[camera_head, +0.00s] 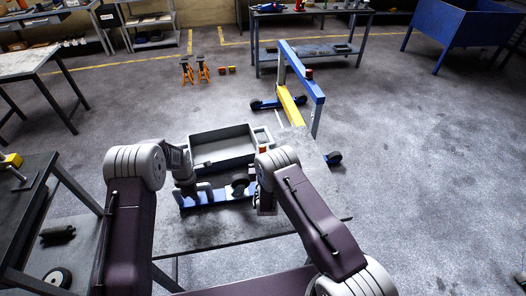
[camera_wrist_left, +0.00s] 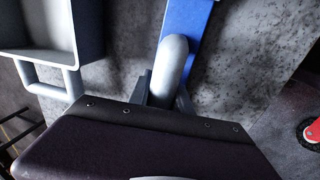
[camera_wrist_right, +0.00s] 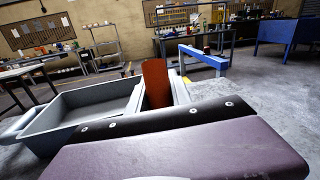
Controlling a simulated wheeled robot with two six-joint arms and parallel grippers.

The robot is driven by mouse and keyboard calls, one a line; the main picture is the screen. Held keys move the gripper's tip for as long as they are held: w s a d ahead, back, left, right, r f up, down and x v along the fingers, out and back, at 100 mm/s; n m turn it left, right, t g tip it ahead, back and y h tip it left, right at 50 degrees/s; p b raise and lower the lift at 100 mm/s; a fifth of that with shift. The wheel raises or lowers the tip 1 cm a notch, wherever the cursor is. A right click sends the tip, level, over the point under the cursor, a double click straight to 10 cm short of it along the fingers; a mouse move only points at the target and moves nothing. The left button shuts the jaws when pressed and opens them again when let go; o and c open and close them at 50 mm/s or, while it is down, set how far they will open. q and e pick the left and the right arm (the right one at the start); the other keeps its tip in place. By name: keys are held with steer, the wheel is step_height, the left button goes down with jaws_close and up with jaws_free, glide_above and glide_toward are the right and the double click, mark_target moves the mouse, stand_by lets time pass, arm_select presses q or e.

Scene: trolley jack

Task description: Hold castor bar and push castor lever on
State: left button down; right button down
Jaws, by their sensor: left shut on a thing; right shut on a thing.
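The castor bar (camera_head: 218,197) is a blue bar lying across the near table, with a dark round castor (camera_head: 240,185) near its right end. It also shows in the left wrist view (camera_wrist_left: 187,25) with a grey rounded handle (camera_wrist_left: 172,65). My left gripper (camera_wrist_left: 162,92) is shut on the bar at this handle; the contact is partly hidden by the gripper. The castor lever appears as an orange-red plate (camera_wrist_right: 156,82) standing up in the right wrist view. My right gripper (camera_wrist_right: 165,100) is shut at the lever, with its tips partly hidden.
A grey tray (camera_head: 190,148) with handles sits just behind the bar. A blue and yellow hoist frame (camera_head: 302,68) stands beyond the table. Orange jack stands (camera_head: 203,70) are on the floor farther back.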

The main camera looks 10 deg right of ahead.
stand_by(0.3)
steer(key=s+t, duration=0.1)
steer(key=s+r+t, duration=0.1)
steer(key=s+t, duration=0.1)
steer(key=s+r+m+t+h, duration=0.1)
steer(key=shift+s+r, duration=0.15)
steer(key=shift+r, duration=0.1)
steer(key=c, duration=1.2)
jaws_free()
steer(key=shift+o, duration=0.2)
step_height(320, 180, up, 10)
